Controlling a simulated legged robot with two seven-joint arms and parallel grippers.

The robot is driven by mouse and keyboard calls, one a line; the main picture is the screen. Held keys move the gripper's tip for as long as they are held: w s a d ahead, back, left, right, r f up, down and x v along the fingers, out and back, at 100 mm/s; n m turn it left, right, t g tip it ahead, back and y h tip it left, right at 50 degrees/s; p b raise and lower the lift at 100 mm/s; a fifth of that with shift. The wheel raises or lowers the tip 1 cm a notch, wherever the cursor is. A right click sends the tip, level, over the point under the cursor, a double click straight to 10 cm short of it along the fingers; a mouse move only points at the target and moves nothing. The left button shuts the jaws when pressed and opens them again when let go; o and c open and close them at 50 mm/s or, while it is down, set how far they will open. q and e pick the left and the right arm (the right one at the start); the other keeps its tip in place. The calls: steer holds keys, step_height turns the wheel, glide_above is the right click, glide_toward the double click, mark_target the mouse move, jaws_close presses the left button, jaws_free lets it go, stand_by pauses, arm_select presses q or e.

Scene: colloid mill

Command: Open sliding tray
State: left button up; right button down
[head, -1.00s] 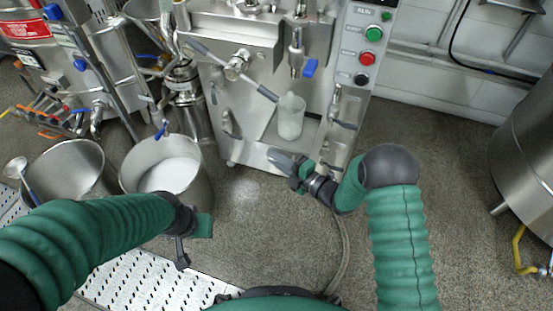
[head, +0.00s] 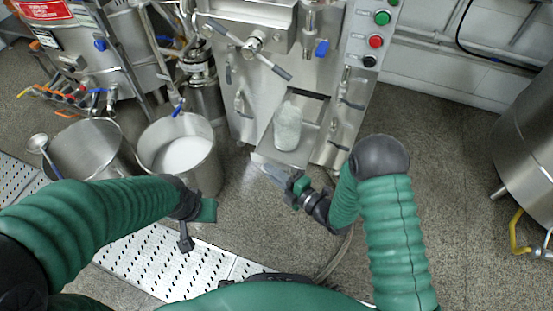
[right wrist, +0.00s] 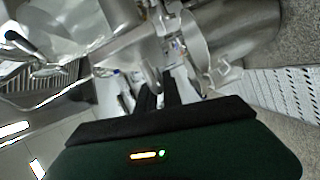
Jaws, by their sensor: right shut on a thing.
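The sliding tray (head: 297,157) sticks out from the lower front of the steel mill (head: 330,115). A clear jug (head: 287,128) with pale contents stands upright on it. My right gripper (head: 284,179) is at the tray's front edge in the head view and is shut on the tray; its fingertips are hard to make out there. In the right wrist view its dark fingers (right wrist: 157,98) are close together, and the contact is not clear. My left gripper (head: 187,236) hangs over the floor, away from the tray; its jaws are too small to judge.
A steel pot of white liquid (head: 212,168) and a pot with a ladle (head: 88,150) stand on the left. A perforated white platform (head: 170,265) lies in front. A large steel vessel (head: 530,140) stands at right. Floor between the mill and that vessel is clear.

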steer(key=shift+s+a+f, duration=0.15)
steer(key=shift+s+a, duration=0.05)
steer(key=shift+s, duration=0.4)
steer(key=shift+s+a+f, duration=0.1)
steer(key=shift+s+a, duration=0.05)
steer(key=shift+s, duration=0.45)
steer(key=c, duration=1.6)
jaws_free()
steer(key=shift+o, duration=0.4)
steer(key=shift+w+r, duration=0.1)
steer(key=p+v, duration=0.5)
steer(key=v, duration=1.1)
steer(key=shift+s+d, duration=0.25)
steer(key=shift+d, duration=0.05)
steer(key=shift+w, duration=0.1)
